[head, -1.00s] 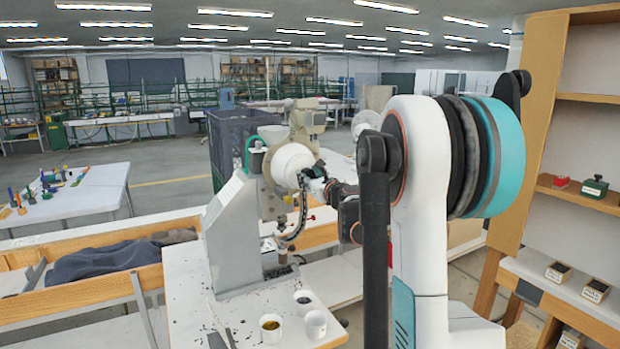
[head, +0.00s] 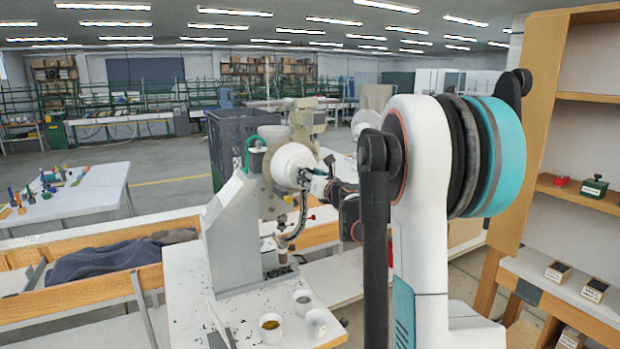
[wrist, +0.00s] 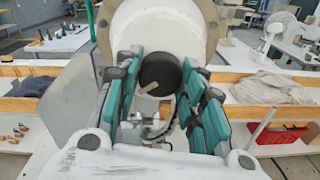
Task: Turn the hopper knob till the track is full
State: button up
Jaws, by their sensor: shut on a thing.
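The eyelet press (head: 230,235) stands on the white bench, with its round white hopper (head: 291,164) facing my arm. In the wrist view the hopper (wrist: 150,35) fills the top middle, and the dark round hopper knob (wrist: 160,72) with a pale bar on it sits between my fingers. My gripper (wrist: 161,85) is shut on the knob; in the head view my gripper (head: 318,184) reaches the hopper's front. The curved dark track (head: 296,228) runs down from the hopper towards the press's lower tool. How full the track is cannot be made out.
Three white cups stand at the bench's front: one with brassy bits (head: 270,326), one with dark contents (head: 302,301) and one (head: 316,323) whose contents are unclear. Dark bits lie scattered on the bench (head: 190,290). A wooden shelf (head: 540,120) stands at the right.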

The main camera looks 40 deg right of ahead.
jog(key=shift+f, duration=0.15)
jog(key=o, duration=1.1)
jog(key=v, duration=1.2)
